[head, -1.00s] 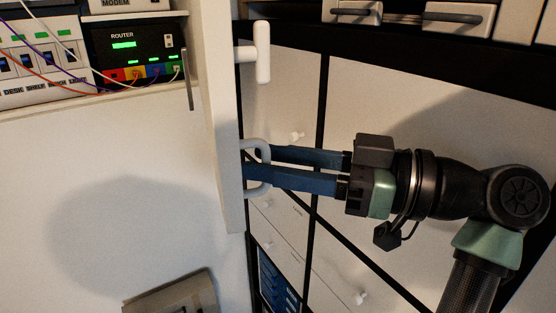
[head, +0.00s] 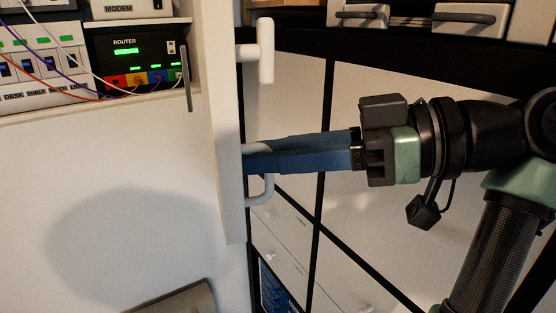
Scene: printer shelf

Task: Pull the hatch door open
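The hatch door (head: 222,120) is a white panel at left centre, seen nearly edge-on and standing open beside the router compartment. A white loop handle (head: 268,189) sticks out from the right face of its lower part. A white T-shaped knob (head: 265,52) sits higher on the same face. My gripper (head: 252,160) reaches in from the right with its blue fingers level, their tips at the door face. The fingers cross in front of the middle of the loop handle and hide part of it. They overlap in this view, so I cannot tell whether they grip it.
A router (head: 135,58) with coloured cables and a row of switches (head: 35,65) sit on a shelf at upper left. A white cabinet with black frame bars (head: 322,120) stands behind my arm. Drawers with dark handles (head: 470,17) are at upper right. A grey box (head: 178,300) is at the bottom.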

